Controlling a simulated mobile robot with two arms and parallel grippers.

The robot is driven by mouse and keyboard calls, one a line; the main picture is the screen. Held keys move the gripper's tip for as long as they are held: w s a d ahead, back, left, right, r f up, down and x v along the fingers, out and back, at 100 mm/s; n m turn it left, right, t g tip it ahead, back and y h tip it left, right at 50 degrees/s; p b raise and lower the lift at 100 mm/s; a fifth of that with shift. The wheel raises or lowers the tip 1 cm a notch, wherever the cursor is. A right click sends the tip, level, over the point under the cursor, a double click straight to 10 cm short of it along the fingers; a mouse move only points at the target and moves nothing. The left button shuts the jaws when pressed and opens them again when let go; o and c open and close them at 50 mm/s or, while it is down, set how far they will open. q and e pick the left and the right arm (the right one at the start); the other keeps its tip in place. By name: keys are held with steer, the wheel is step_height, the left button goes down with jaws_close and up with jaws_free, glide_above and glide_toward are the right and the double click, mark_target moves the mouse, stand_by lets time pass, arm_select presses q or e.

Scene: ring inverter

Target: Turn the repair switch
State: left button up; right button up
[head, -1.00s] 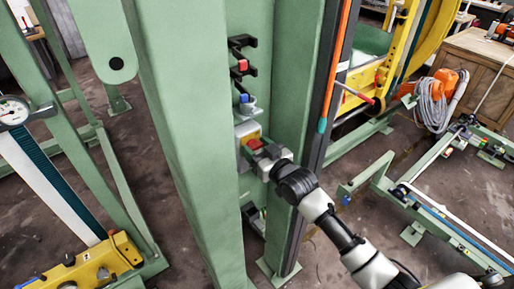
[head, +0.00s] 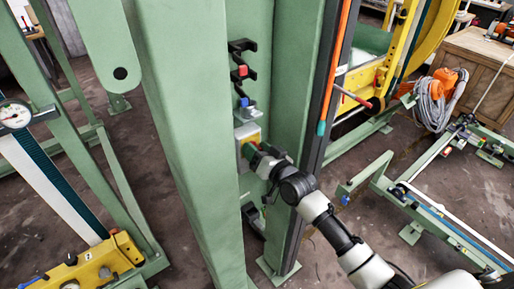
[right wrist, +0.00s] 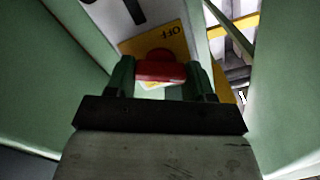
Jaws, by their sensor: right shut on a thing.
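The repair switch is a red knob (right wrist: 160,66) on a yellow plate (right wrist: 158,42) marked "OFF", best seen in the right wrist view. In the head view its grey box with the yellow plate (head: 248,132) sits on the green column, and the knob is mostly hidden by my gripper. My right gripper (right wrist: 162,75) is at the switch, one green finger on each side of the red knob, shut on it. It also shows in the head view (head: 258,157). My left gripper is not in view.
Green columns (head: 190,150) stand close on both sides of the switch. Above it are black brackets with a red piece (head: 240,72) and a blue piece (head: 243,102). An orange and teal strip (head: 333,60) runs down the right column. Green rails lie on the floor at right.

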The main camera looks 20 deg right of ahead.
steer(key=m, duration=0.6)
steer(key=shift+f+p, duration=0.1)
steer(key=shift+p, duration=0.3)
steer(key=m, duration=0.6)
steer(key=shift+d+f, duration=0.1)
steer(key=shift+m, duration=0.3)
steer(key=o, duration=0.9)
steer(key=b+v, duration=0.1)
steer(key=v, duration=0.9)
steer(key=shift+s+d, duration=0.15)
steer(key=shift+s, duration=0.2)
